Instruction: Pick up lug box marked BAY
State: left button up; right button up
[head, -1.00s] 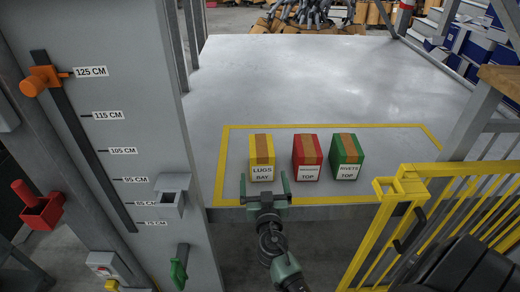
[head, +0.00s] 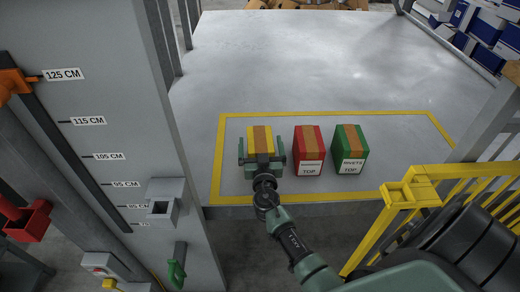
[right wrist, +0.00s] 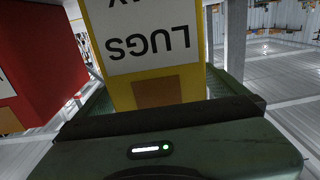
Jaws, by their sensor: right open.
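The yellow lug box (head: 260,138) with a brown tape strip stands on the grey platform, leftmost of three boxes in the head view. Its label reads LUGS in the right wrist view (right wrist: 150,45), upside down, with the second line cut off at the top. My right gripper (head: 262,154) is open, with one finger on each side of the yellow box. I cannot tell whether the fingers touch it. The gripper body hides the box's front label in the head view. My left gripper is not in view.
A red box (head: 309,147) marked TOP stands just right of the yellow box, then a green box (head: 350,147) marked RIVETS TOP. A yellow line (head: 330,114) frames them. A yellow railing (head: 400,200) is at right, a height-scale post (head: 110,60) at left.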

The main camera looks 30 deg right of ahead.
jog(key=shift+x, duration=1.15)
jog(key=c, duration=1.9)
jog(key=shift+r, duration=0.1)
jog(key=shift+c, duration=1.1)
jog(key=shift+r, duration=0.1)
